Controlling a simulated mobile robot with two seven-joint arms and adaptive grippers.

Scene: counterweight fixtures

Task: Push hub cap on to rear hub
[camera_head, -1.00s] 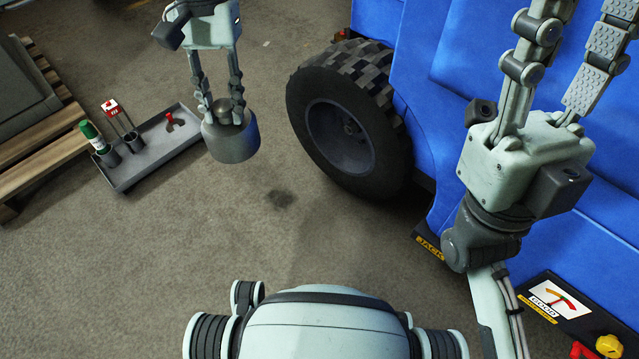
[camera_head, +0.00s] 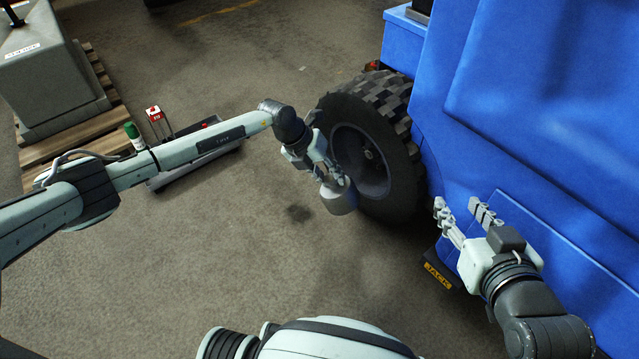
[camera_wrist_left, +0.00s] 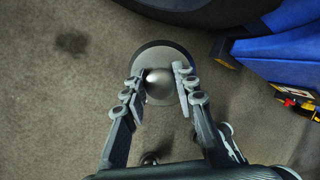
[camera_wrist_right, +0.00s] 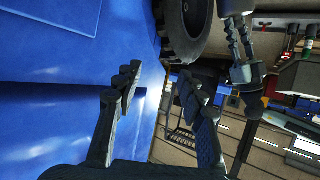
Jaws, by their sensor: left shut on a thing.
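The hub cap (camera_head: 340,197) is a grey metal cylinder with a round knob. My left gripper (camera_head: 328,174) is shut on it, and it hangs just in front of the rear wheel's lower left side. In the left wrist view the fingers (camera_wrist_left: 160,84) straddle the knob, with the cap's disc (camera_wrist_left: 158,53) behind them. The rear hub (camera_head: 361,160) is the dark recess inside the black tyre (camera_head: 400,165); the arm and cap partly cover it. The cap appears apart from the hub. My right gripper (camera_head: 462,215) is open and empty beside the blue body.
The blue vehicle body (camera_head: 540,120) fills the right side. A grey tray with a green-capped bottle (camera_head: 134,136) stands at left, partly behind my left arm. A pallet (camera_head: 100,80) carries a grey block. The floor before the wheel is clear.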

